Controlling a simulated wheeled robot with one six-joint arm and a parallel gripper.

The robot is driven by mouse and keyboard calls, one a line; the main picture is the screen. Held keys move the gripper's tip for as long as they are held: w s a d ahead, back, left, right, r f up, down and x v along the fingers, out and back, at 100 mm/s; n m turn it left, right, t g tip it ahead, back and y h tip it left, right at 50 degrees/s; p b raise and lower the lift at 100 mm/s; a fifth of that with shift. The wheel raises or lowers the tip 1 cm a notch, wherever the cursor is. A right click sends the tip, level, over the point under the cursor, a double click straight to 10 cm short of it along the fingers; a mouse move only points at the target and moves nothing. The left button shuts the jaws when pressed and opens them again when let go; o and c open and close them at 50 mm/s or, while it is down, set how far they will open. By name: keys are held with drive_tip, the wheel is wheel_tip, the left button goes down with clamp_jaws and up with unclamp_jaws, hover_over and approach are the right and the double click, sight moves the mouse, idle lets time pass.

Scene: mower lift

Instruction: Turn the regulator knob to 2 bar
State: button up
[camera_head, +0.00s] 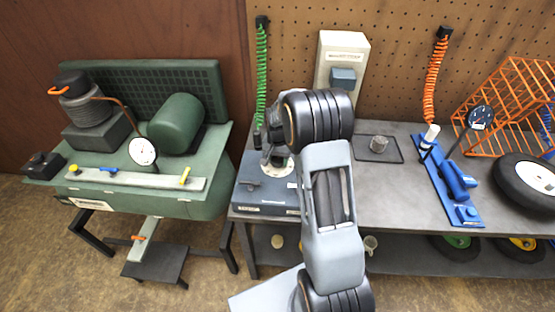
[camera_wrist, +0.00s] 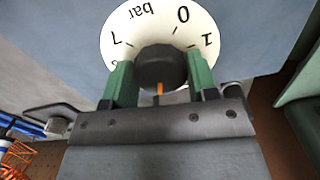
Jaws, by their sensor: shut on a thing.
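The regulator knob (camera_wrist: 160,64) is dark and faceted, in the middle of a white dial (camera_wrist: 135,22) in the wrist view. The dial shows "bar", 0, 1 and 7; its lower part, including any 2, is hidden by my gripper. An orange mark (camera_wrist: 160,88) on the knob points down in that view, toward my gripper's body. My gripper (camera_wrist: 160,75) has its green fingers on both sides of the knob, shut on it. In the head view the regulator's blue-grey box (camera_head: 262,192) stands at the bench's left end, its dial partly covered by my arm.
A green compressor (camera_head: 178,124) with a round gauge (camera_head: 142,151) stands to the left. Green (camera_head: 261,75) and orange (camera_head: 434,80) coiled hoses hang at the pegboard.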

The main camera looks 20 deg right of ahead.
sight(278, 159)
drive_tip(key=n+b, duration=0.1)
drive_tip(key=n, duration=0.3)
drive_tip(key=n+b, duration=0.1)
drive_tip(key=n, duration=0.2)
drive_tip(key=shift+n, duration=0.3)
drive_tip(key=n, duration=0.4)
drive_tip(key=shift+b, duration=0.35)
drive_tip(key=shift+n, duration=1.8)
drive_tip(key=shift+d+n, duration=0.1)
drive_tip(key=shift+n, duration=0.2)
drive_tip(key=o, duration=0.9)
wheel_tip(278, 159, up, 14)
drive_tip(key=shift+f+b, duration=0.1)
drive_tip(key=shift+b, duration=0.3)
